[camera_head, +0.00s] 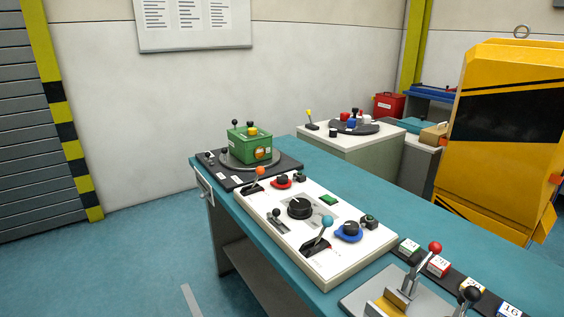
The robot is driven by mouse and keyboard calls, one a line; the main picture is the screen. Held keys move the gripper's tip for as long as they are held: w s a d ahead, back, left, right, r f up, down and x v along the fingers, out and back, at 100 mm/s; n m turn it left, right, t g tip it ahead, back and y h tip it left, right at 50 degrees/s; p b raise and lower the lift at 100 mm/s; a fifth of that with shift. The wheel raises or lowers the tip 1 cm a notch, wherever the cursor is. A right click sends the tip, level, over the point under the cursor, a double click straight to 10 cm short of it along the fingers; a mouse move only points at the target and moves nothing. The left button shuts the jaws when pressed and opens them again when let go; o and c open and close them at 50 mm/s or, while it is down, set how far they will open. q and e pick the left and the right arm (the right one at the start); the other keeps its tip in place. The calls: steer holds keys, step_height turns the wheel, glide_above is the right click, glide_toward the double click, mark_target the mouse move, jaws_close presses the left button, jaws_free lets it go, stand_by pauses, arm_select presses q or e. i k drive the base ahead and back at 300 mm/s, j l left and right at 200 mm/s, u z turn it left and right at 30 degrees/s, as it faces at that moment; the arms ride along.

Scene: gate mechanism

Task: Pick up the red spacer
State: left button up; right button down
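A small red block with a white numbered label (438,266), which looks like the red spacer, sits on a dark strip (454,278) at the lower right of the teal bench. It is between a green labelled block (409,246) and a yellow one (470,290); a blue one (510,310) is nearer the front. The red ball of a lever (435,247) stands close beside the red block in the picture. Neither of my grippers is in view.
A white control panel (365,263) with knobs and levers lies mid-bench. A grey plate (357,300) with a metal lever fixture is in front of the strip. A green box (249,146) stands at the far end. A yellow cabinet (508,120) is behind. Bare teal bench (440,220) lies behind the strip.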

mark_target(437, 266)
steer(key=z, duration=1.35)
